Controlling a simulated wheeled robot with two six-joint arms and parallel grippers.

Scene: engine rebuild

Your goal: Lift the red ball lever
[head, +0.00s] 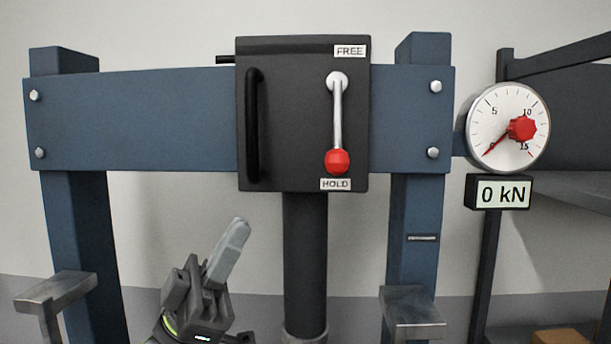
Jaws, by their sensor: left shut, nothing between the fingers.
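The red ball lever (338,120) is on the front of a black box (301,100). Its silver arm hangs straight down from a pivot near the FREE label (350,51). Its red ball (338,162) is at the bottom, just above the HOLD label (335,184). My left gripper (236,240) is below and to the left of the lever, apart from it. Its fingers are shut and empty, pointing up and slightly right. My right gripper is not in view.
A black vertical handle (254,129) is on the box's left side. A blue crossbeam (130,120) and posts frame the box. A dark column (305,265) runs below it. A round gauge (509,126) with a red knob and a 0 kN display (499,193) stand at right.

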